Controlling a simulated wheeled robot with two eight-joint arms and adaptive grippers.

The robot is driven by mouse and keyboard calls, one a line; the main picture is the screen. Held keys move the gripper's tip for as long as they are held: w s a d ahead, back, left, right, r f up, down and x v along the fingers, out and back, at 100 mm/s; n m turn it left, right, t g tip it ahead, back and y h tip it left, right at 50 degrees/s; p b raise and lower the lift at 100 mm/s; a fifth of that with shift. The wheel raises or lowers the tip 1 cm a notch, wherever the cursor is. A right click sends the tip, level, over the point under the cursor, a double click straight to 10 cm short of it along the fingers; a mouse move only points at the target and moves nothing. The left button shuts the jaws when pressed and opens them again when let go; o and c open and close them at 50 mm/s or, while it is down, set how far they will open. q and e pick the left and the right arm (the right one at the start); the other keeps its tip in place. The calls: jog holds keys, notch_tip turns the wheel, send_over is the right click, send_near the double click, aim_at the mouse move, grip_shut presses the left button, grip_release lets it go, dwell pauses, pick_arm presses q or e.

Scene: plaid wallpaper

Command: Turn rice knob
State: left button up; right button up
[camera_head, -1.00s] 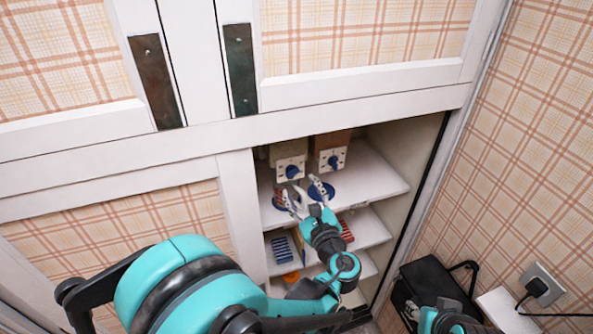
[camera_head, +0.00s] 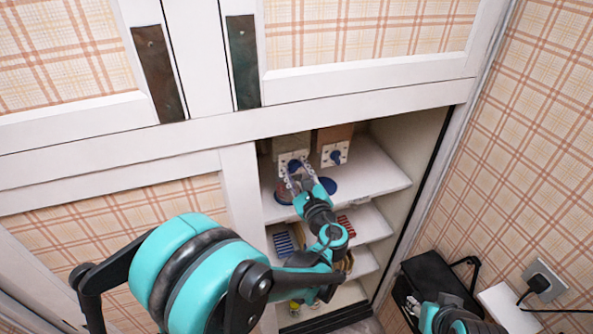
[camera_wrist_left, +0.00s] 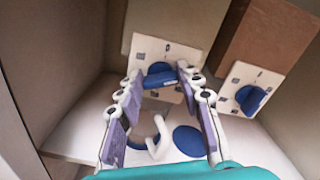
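Two dispensers with white front panels and blue knobs stand side by side on the upper cupboard shelf. The left knob (camera_wrist_left: 160,78) is on the left panel (camera_head: 284,159); the right knob (camera_head: 335,157) is on the right panel (camera_wrist_left: 268,80). No readable label shows which one holds rice. My left gripper (camera_head: 298,178) is in front of the left panel. In the left wrist view its open fingers (camera_wrist_left: 158,84) stand on either side of the left knob, with gaps showing. My right arm (camera_head: 450,316) shows only partly at the lower right; its fingers are unclear.
Blue discs lie on the shelf below the dispensers, one of them at the right (camera_head: 327,186). A white hooked piece (camera_wrist_left: 160,138) stands between the fingers' bases. Lower shelves hold small items (camera_head: 283,244). A black box (camera_head: 432,282) stands by the right wall.

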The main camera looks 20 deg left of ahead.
pick_arm(q)
jog(key=shift+n, duration=0.3)
jog(key=shift+f+n+b, duration=0.1)
jog(key=shift+n+b, duration=0.4)
jog(key=shift+n, duration=0.5)
jog(key=n+b, duration=0.1)
jog(key=n, duration=0.2)
jog(key=shift+a+n, duration=0.1)
jog(key=shift+n, duration=0.2)
jog(key=n+b, duration=0.1)
jog(key=n, duration=0.5)
jog(key=shift+s+f, duration=0.1)
jog(key=shift+n, duration=0.3)
jog(key=o, duration=1.2)
jog(key=shift+c, duration=0.2)
